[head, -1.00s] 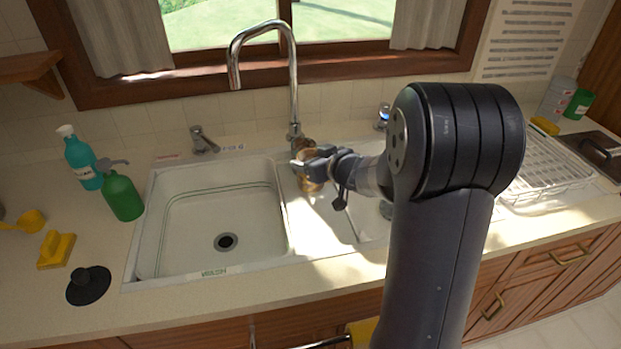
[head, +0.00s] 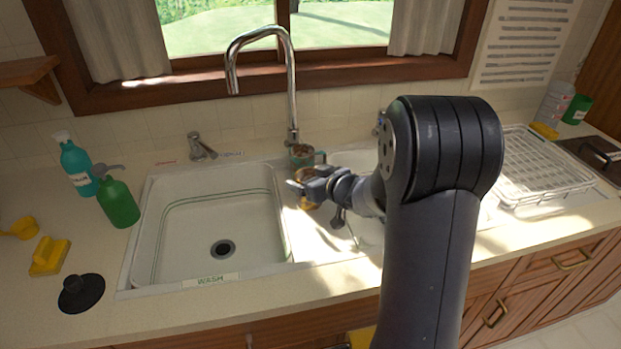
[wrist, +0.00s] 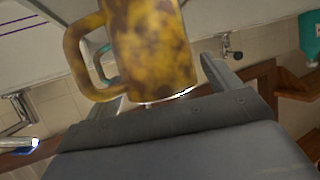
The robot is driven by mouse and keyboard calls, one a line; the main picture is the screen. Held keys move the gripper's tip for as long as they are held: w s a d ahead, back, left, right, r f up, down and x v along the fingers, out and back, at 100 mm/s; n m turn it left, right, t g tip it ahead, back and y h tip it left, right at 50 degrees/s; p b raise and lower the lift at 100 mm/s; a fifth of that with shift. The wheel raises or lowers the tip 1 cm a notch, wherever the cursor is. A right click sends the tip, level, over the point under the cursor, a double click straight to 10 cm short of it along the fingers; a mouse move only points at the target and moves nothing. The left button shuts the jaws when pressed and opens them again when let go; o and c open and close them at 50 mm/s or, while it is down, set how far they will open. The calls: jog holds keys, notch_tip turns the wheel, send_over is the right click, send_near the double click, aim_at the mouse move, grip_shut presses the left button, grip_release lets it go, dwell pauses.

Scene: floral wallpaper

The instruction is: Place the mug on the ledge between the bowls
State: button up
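The mug is mottled yellow-brown, with its handle on the left in the wrist view (wrist: 150,45). In the head view it is a small brown shape (head: 305,203) low by my fingers, over the pale ledge (head: 305,232) between the bowls. It looks upright; my gripper hides much of it, and I cannot tell for sure that its base touches the ledge. My gripper (head: 300,187) is at the mug's upper part. In the wrist view its fingers (wrist: 165,82) stand apart on both sides, with a gap at the right of the mug. The left bowl (head: 180,225) is empty.
My arm covers much of the right bowl. A white dish rack (head: 545,165) is at the right. Green (head: 118,205) and teal (head: 76,165) bottles stand left of the sink.

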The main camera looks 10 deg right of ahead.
jog(key=shift+r, duration=0.25)
jog(key=p+v, duration=0.2)
jog(key=v, duration=1)
jog(key=shift+c, duration=0.6)
dwell(0.5)
